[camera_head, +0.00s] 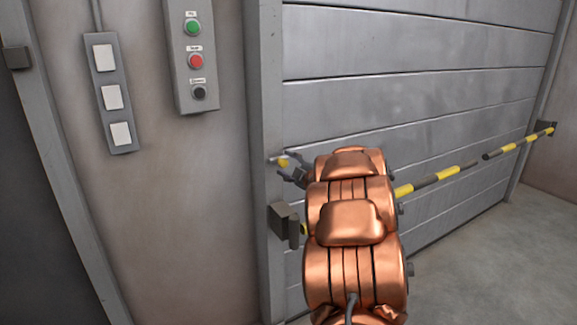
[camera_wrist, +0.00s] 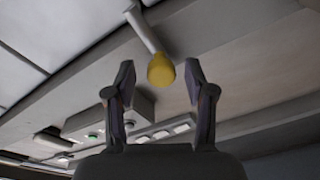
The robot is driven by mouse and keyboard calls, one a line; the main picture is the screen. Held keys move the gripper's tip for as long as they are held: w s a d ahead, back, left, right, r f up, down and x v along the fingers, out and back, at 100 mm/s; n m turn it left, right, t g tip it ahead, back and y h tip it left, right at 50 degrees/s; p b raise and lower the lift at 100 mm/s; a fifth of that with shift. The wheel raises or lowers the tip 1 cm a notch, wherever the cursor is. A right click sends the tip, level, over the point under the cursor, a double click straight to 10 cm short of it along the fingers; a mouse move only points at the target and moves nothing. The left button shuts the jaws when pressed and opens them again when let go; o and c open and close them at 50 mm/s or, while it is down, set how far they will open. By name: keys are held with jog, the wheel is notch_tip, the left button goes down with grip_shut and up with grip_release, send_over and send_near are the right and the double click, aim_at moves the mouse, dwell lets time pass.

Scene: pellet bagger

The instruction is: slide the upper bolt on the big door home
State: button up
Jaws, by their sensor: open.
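The big door (camera_head: 400,60) is a grey panelled door at the right in the head view. The upper bolt (camera_head: 283,162) shows at its left edge as a small yellow-tipped handle. In the wrist view its yellow knob (camera_wrist: 161,71) sits on a grey stem, centred between my fingertips. My gripper (camera_wrist: 160,80) is open, one finger on each side of the knob, with gaps showing. In the head view my gripper (camera_head: 293,176) is close to the bolt, partly hidden by my copper arm. The rest of the bolt is hard to make out.
A striped yellow-and-black bar (camera_head: 440,176) crosses the door at right, partly behind my arm. A dark bracket (camera_head: 284,222) is on the frame below the bolt. A button box (camera_head: 192,55) and a switch panel (camera_head: 110,95) hang on the left wall.

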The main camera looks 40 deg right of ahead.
jog(key=s+a, duration=0.1)
jog(key=s, duration=1.1)
jog(key=shift+a, duration=0.3)
jog(key=shift+w, duration=0.2)
